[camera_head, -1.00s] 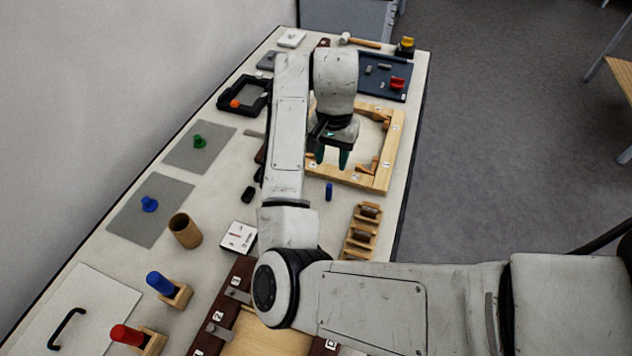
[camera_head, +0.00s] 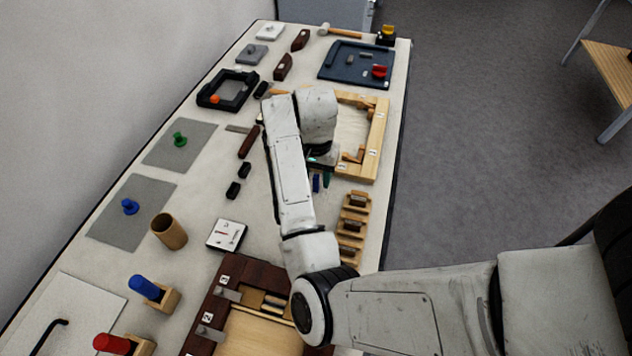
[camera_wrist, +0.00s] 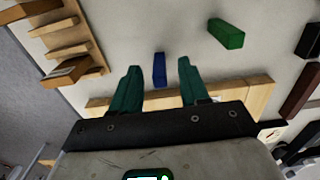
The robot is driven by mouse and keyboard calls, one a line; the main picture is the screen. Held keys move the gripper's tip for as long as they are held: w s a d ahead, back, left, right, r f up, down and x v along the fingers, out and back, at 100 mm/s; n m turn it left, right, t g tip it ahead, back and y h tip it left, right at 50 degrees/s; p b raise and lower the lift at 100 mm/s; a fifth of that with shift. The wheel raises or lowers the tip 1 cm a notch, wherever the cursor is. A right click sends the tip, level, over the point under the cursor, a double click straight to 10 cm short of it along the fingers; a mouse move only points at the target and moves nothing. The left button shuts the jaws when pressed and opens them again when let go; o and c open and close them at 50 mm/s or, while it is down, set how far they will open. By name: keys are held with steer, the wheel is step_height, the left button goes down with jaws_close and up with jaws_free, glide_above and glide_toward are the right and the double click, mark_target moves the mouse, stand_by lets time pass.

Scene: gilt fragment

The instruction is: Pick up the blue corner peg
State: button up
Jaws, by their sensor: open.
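The small blue peg (camera_head: 316,183) lies on the pale table just in front of the wooden frame, partly covered by my arm. In the wrist view the blue peg (camera_wrist: 159,69) appears between my two teal fingers, a little beyond their tips, with clear space on both sides. My gripper (camera_wrist: 158,75) is open and empty. In the head view my gripper (camera_head: 320,172) is mostly hidden behind my wrist, with one teal finger showing close to the peg. I cannot tell the exact height of the fingertips above the table.
A green block (camera_wrist: 226,34) lies right of the peg in the wrist view. The wooden frame (camera_head: 377,135) is close behind, and a slotted wooden rack (camera_head: 352,225) stands to the right. Dark blocks (camera_head: 238,180) lie left of my arm.

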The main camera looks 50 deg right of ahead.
jaws_close()
stand_by(0.4)
steer(key=shift+r, duration=0.15)
